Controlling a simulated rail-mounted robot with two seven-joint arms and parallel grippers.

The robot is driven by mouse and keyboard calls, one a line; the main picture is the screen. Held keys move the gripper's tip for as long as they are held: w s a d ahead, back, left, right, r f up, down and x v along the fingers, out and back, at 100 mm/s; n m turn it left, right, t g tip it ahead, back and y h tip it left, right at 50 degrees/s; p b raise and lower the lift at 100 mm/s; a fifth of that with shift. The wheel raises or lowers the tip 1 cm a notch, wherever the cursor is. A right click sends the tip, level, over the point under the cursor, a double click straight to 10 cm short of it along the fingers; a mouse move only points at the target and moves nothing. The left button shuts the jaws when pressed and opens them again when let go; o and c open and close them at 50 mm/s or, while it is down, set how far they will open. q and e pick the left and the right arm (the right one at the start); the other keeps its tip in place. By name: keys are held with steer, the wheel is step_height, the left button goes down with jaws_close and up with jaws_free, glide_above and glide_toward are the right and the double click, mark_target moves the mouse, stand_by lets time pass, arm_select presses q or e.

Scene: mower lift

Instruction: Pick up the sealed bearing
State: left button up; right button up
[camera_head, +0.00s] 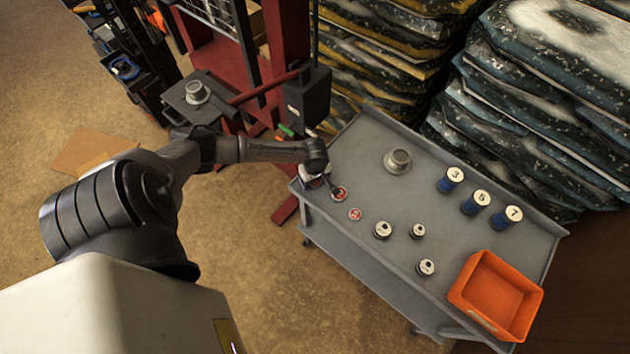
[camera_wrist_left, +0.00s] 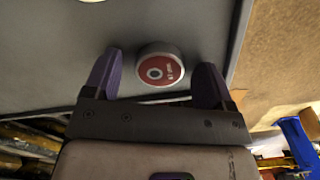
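My left gripper (camera_head: 331,184) is low over the left end of the grey cart, at a red-faced disc (camera_head: 341,194). In the left wrist view a round part with a red face, metallic rim and small centre ring (camera_wrist_left: 160,69) sits between the spread fingers of the left gripper (camera_wrist_left: 159,60), with a gap on each side. Its lettering is too small to read, so I cannot confirm it is the sealed bearing. A second red-faced disc (camera_head: 355,214) lies close by on the cart. My right gripper is not in view.
The grey cart (camera_head: 330,225) also holds a metal flanged part (camera_head: 397,161), several black-and-white round parts (camera_head: 383,230), blue numbered cylinders (camera_head: 475,203) and an orange bin (camera_head: 497,294). A red lift frame (camera_head: 287,40) stands behind left. Stacked bags (camera_head: 550,110) border the cart's back.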

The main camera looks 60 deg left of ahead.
arm_select(q)
steer(key=c, duration=1)
steer(key=shift+r, duration=0.1)
